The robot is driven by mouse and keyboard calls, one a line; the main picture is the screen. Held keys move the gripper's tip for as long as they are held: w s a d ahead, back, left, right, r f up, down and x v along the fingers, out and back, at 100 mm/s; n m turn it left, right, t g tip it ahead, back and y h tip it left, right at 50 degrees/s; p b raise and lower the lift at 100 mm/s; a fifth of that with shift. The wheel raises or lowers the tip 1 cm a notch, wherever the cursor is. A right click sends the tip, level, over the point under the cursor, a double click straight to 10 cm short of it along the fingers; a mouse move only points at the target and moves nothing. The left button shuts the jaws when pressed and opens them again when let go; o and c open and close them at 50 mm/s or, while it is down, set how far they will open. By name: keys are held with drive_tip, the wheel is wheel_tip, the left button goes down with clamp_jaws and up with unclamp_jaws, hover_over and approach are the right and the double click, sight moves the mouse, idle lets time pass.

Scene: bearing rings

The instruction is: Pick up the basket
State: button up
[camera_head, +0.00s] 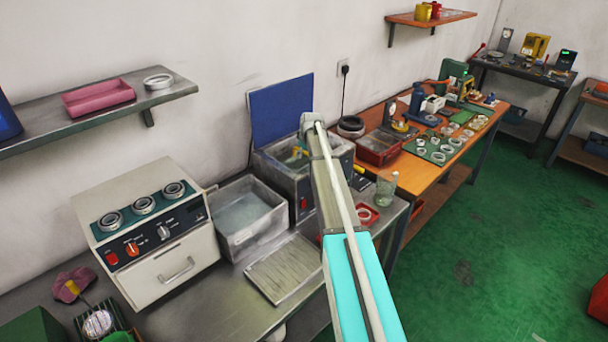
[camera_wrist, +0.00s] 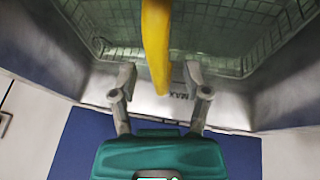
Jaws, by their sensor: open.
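The basket (camera_wrist: 105,20) is a wire-mesh basket sitting inside a steel tank, with a yellow handle (camera_wrist: 155,40) arching over it. In the head view the tank (camera_head: 328,163) has a raised blue lid behind it, and a bit of the yellow handle (camera_head: 296,155) shows inside. My gripper (camera_wrist: 160,74) is over the tank, its two fingers apart, one on each side of the handle in the wrist view. No contact with the handle is visible. My arm hides much of the basket in the head view.
A second open steel bath (camera_head: 238,232) stands left of the tank, with a ribbed drain tray (camera_head: 283,268) in front. A beige control unit (camera_head: 160,240) is farther left. A glass beaker (camera_head: 386,188) and a red dish (camera_head: 367,215) stand to the right.

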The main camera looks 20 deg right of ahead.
drive_tip(key=shift+w+f, duration=0.15)
drive_tip(key=shift+f, duration=0.25)
idle(0.3)
clamp_jaws()
